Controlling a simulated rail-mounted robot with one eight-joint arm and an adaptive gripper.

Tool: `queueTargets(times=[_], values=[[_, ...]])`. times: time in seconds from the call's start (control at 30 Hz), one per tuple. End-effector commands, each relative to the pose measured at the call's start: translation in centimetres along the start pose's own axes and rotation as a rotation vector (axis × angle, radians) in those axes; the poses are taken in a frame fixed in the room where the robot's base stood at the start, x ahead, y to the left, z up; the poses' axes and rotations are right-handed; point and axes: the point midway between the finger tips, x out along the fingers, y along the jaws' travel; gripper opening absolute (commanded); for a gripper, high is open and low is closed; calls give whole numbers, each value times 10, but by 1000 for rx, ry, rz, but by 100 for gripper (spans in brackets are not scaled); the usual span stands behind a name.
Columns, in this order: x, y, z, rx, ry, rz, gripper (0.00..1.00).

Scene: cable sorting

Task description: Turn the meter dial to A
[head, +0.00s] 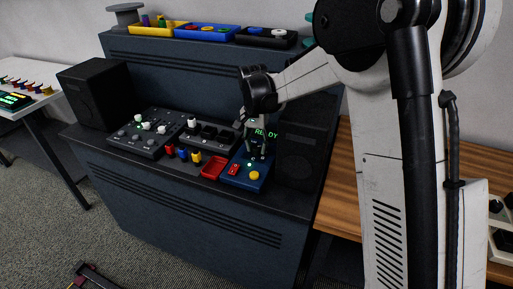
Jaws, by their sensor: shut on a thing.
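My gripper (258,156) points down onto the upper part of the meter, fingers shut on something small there. It appears to be the meter dial, but the fingers hide it. Its pointer and the letter markings are too small to read.
Left of the meter are a red tray (213,167), small coloured plugs (182,153), a dark panel with white knobs (146,127) and a black speaker box (93,92). Yellow (165,34), blue and black trays stand on the upper shelf. A wooden table (340,205) is at right.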

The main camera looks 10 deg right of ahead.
Motion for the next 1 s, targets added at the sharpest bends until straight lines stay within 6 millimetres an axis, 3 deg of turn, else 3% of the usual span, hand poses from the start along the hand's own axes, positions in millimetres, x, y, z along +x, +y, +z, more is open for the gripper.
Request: queueTargets(times=[0.77, 0.8, 0.9, 1.0], values=[[-1, 0, 0, 105, -4, -1, 1], [-1, 0, 0, 105, -4, -1, 30], [-1, 0, 0, 105, -4, -1, 44], [0, 0, 0, 105, -4, -1, 46]])
